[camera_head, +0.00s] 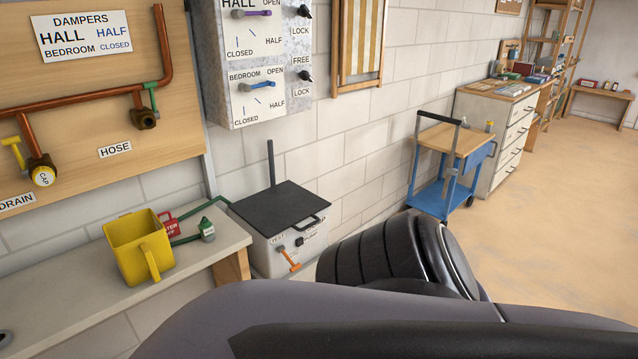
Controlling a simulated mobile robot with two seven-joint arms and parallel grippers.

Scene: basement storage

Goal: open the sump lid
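A white box (262,256) stands on the floor against the block wall, just past the end of the bench. It has a flat dark grey lid (272,207), which lies shut on top. I take this to be the sump lid, but the label on the box is too small to read surely. A black bar handle (308,226) is on the lid's front right side. A thin dark post (271,162) rises behind the lid. An orange lever (289,259) and a small black knob are on the box front. Neither of my grippers shows; my arm links fill the lower foreground.
A bench (70,296) at left holds a yellow jug (125,250), a red tag (168,223) and a green-capped fitting (207,230). A damper panel (250,60) hangs above the box. A blue cart (432,197) stands farther right. The floor at right is clear.

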